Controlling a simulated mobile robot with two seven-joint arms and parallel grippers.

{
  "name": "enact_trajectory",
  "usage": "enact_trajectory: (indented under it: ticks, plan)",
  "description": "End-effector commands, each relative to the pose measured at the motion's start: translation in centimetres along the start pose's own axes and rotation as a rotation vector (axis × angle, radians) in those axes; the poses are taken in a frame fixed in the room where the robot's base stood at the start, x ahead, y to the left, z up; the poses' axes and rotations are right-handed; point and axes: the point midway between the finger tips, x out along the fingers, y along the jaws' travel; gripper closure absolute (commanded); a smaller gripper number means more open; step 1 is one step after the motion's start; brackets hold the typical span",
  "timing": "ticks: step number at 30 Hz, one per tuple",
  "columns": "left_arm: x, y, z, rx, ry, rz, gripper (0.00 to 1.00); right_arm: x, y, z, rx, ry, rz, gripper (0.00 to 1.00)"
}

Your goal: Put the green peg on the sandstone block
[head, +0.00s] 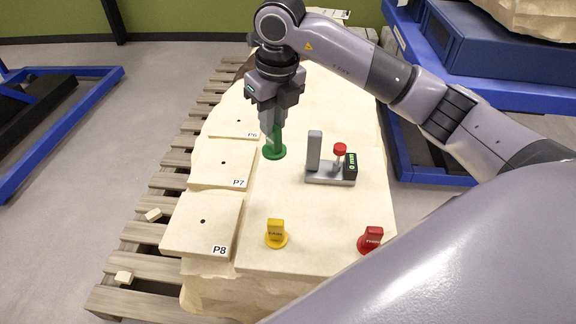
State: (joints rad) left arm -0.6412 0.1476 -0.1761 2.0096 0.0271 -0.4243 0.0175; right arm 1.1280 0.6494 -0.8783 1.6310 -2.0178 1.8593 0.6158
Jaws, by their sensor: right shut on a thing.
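The green peg (274,148) has a round, flanged base and stands upright in my right gripper (273,118). My right gripper is shut on its upper part, which the fingers partly hide. The large beige sandstone block (310,225) fills the middle of the head view, and the peg's base is over its top, left of centre. I cannot tell whether the base touches the stone or hangs just above it. My left gripper is not in view.
A yellow peg (275,234) and a red peg (371,240) stand near the block's front edge. A grey gauge with a red knob (331,180) stands right of the green peg. Ledges P7 (208,174) and P8 (190,236) have holes. A wooden pallet (146,264) lies underneath.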

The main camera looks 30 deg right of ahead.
Motion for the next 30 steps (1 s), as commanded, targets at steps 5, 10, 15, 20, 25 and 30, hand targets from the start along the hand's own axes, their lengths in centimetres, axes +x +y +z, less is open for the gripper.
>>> enact_trajectory:
  ticks: [5, 10, 15, 20, 25, 30]
  plan:
    - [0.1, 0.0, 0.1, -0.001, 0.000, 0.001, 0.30, 5.1, 0.0, -0.9, 0.000, 0.005, 0.000, 1.00]
    - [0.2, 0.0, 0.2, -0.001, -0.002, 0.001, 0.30, 8.8, 0.0, -1.4, -0.001, 0.003, 0.000, 1.00]
    - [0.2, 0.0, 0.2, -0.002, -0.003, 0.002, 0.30, 10.3, 0.0, -1.6, -0.002, -0.001, 0.001, 1.00]
    - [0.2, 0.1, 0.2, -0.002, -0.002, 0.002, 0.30, 11.7, 0.0, -1.8, -0.002, 0.002, 0.001, 1.00]
    - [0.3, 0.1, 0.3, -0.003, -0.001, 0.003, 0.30, 14.3, 0.0, -2.2, -0.002, 0.002, 0.001, 1.00]
    - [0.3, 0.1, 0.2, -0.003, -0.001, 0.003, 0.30, 14.7, 0.0, -2.2, -0.003, -0.002, 0.001, 1.00]
